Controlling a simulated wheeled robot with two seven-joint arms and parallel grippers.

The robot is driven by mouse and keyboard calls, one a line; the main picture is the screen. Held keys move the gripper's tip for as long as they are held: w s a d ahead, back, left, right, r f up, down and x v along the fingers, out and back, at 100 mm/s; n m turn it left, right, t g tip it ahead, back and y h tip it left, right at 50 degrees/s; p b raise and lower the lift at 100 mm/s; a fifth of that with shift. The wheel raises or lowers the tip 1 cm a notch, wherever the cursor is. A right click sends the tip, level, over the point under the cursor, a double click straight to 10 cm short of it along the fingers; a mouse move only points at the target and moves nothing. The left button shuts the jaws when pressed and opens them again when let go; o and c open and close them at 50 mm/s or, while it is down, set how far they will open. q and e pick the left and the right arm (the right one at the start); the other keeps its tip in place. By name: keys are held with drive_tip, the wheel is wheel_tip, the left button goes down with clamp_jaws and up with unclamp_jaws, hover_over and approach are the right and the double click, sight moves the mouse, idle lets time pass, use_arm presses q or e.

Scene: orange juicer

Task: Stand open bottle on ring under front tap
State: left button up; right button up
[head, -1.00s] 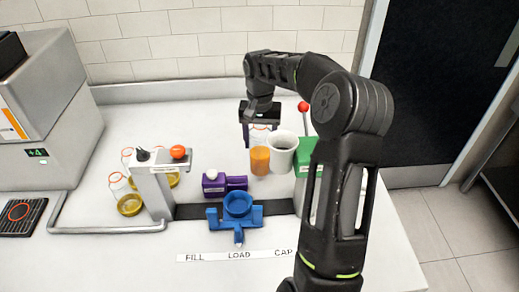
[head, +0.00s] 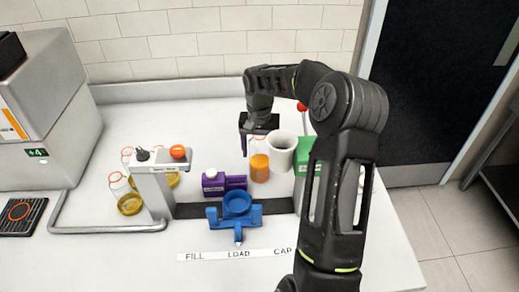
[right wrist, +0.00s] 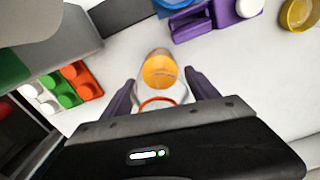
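In the head view, a clear bottle part full of orange juice (head: 259,167) stands upright on the counter beside a white cup. In the right wrist view the bottle's juice (right wrist: 160,72) and orange-rimmed mouth (right wrist: 157,101) show between my fingers. My right gripper (head: 258,140) is lowered over the bottle's top, fingers apart on either side; it also shows in the right wrist view (right wrist: 163,95). A grey tap stand (head: 155,185) with black and orange knobs is at the left. Clear bottles (head: 120,186) with yellow at their bottoms are near it. My left gripper is not in view.
A white cup (head: 282,151) stands close right of the bottle. A purple block (head: 225,183) and a blue holder with a ring (head: 237,209) are in the middle. A green-topped unit (head: 303,155) is partly behind my arm.

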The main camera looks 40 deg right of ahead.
drive_tip(key=shift+o, duration=1.1)
drive_tip(key=shift+r, duration=0.1)
wheel_tip(320, 180, up, 12)
drive_tip(key=shift+r, duration=0.1)
drive_tip(key=shift+o, duration=0.5)
